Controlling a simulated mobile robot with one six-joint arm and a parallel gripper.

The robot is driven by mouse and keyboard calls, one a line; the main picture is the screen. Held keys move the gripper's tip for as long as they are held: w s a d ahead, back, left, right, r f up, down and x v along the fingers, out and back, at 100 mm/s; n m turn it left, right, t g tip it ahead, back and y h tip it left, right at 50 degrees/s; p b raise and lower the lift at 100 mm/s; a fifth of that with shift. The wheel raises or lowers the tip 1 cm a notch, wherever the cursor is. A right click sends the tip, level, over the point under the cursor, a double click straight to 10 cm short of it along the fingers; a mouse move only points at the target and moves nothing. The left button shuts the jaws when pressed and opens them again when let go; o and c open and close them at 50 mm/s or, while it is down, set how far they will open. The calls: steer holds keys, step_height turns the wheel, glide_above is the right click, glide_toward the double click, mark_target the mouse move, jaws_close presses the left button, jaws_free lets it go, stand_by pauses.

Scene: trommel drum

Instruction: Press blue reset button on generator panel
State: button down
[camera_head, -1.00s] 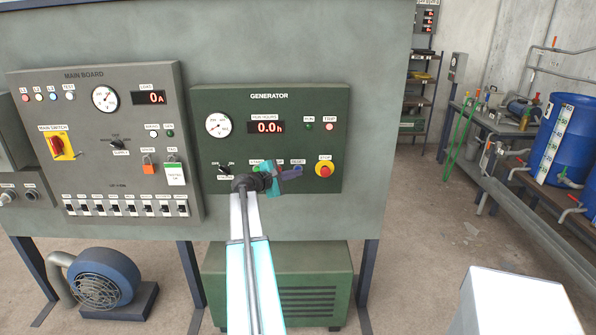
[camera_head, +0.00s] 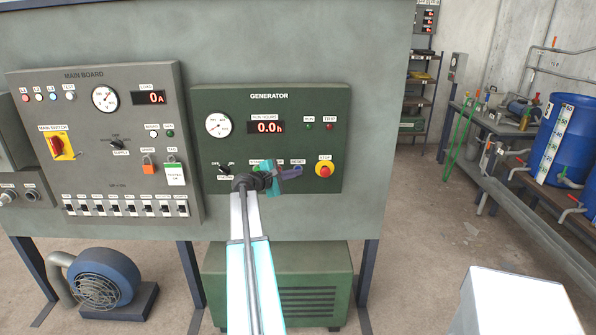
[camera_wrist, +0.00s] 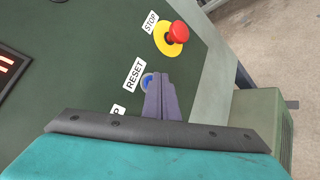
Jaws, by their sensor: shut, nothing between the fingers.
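The green generator panel (camera_head: 205,150) is in the middle of the head view. The blue reset button (camera_wrist: 147,80) shows in the wrist view beside its RESET label (camera_wrist: 134,73), partly covered by my fingertips. My gripper (camera_wrist: 158,76) is shut and empty, with its purple fingers at the button. They overlap its right side, and I cannot tell whether it is pressed in. In the head view my gripper (camera_head: 299,172) covers the button. The trip lamp (camera_head: 329,126) is dark, and so is the run lamp (camera_head: 309,126). The hours display (camera_head: 267,127) reads 0.0 h.
The red stop button (camera_head: 324,170) on its yellow ring sits just right of my fingers; it also shows in the wrist view (camera_wrist: 177,34). A selector switch (camera_head: 225,169) is to the left. The main board (camera_head: 85,130) is further left.

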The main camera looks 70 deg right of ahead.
steer(key=shift+s+a, duration=0.3)
steer(key=shift+a, duration=0.45)
steer(key=shift+a, duration=0.1)
steer(key=a, duration=0.1)
steer(key=s+a, duration=0.1)
steer(key=a, duration=0.2)
steer(key=shift+s+a+b, duration=0.25)
steer(key=shift+s+b, duration=0.05)
steer(key=shift+s, duration=0.1)
stand_by(0.8)
